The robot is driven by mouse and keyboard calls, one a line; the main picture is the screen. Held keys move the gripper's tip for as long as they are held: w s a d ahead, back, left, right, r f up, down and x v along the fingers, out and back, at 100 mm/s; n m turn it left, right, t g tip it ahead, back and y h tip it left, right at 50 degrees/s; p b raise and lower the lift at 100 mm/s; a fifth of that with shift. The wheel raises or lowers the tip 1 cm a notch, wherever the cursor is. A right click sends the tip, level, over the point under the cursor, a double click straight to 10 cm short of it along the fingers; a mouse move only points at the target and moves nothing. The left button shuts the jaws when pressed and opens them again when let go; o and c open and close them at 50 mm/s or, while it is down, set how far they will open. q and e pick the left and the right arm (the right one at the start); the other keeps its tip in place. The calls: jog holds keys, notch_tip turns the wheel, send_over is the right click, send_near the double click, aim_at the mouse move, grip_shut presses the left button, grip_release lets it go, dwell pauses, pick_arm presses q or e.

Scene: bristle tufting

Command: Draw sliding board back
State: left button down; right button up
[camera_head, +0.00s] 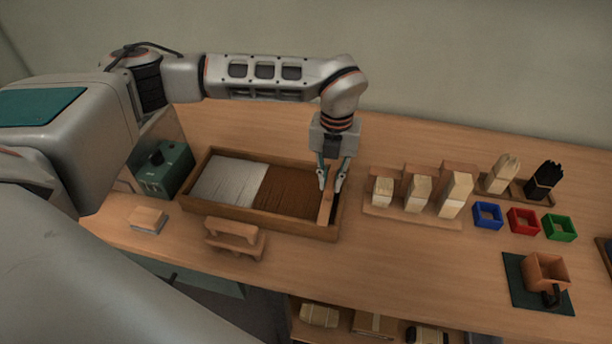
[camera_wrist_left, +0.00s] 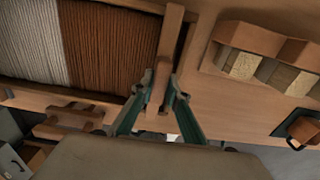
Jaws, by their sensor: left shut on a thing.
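The sliding board (camera_head: 325,208) is a narrow upright wooden board standing across the right end of a shallow wooden tray (camera_head: 262,226). The tray holds white bristles (camera_head: 228,182) on the left and brown bristles (camera_head: 287,191) on the right, up to the board. My left gripper (camera_head: 332,187) reaches down from above and is shut on the sliding board. In the left wrist view the board (camera_wrist_left: 170,48) runs between the two green-sided fingers (camera_wrist_left: 166,95). A narrow dark gap shows right of the board, before the tray's end wall. My right gripper is not in view.
Right of the tray, a wooden rack (camera_head: 410,216) holds several pale blocks. A green box (camera_head: 163,169) stands left of the tray, and a wooden handled piece (camera_head: 234,238) lies in front.

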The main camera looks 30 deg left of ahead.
pick_arm(q)
jog(key=shift+w+d, duration=0.15)
jog(key=shift+d, duration=0.4)
jog(key=c, duration=2)
grip_release()
jog(key=shift+d, duration=0.1)
jog(key=shift+o, duration=0.2)
jog(key=shift+d, duration=0.1)
notch_tip(320, 180, up, 12)
